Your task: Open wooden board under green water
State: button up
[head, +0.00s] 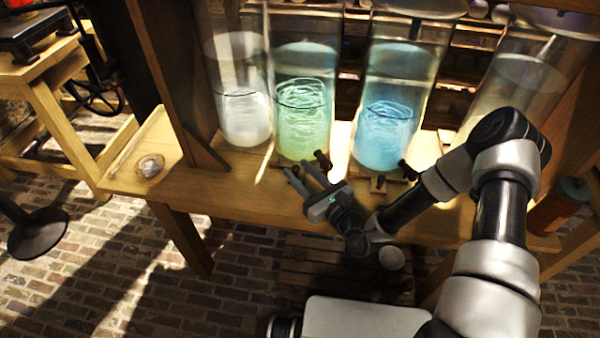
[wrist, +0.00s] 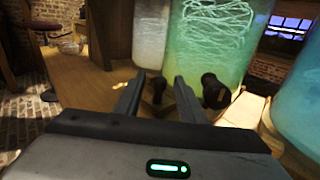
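The jar of green water (head: 303,120) stands on the wooden bench, and its lower part fills the upper middle of the wrist view (wrist: 212,45). A dark tap (head: 322,160) is at its front foot; it also shows in the wrist view (wrist: 215,91), just right of my right finger. The wooden board under the jar is mostly hidden by my gripper and the tap. My gripper (head: 303,173) is just in front of the green jar's foot, with its fingers apart. In the wrist view the fingers (wrist: 159,80) stand open, with a small dark piece between them; contact cannot be told.
A jar of blue water (head: 384,135) stands to the right and a jar of clear, whitish water (head: 244,118) to the left. Another dark tap (head: 408,170) is by the blue jar. The left bench end (head: 135,180) holds a small glassy object (head: 150,166).

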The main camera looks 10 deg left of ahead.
jog(key=shift+w+a, duration=0.1)
grip_shut()
dwell(0.3)
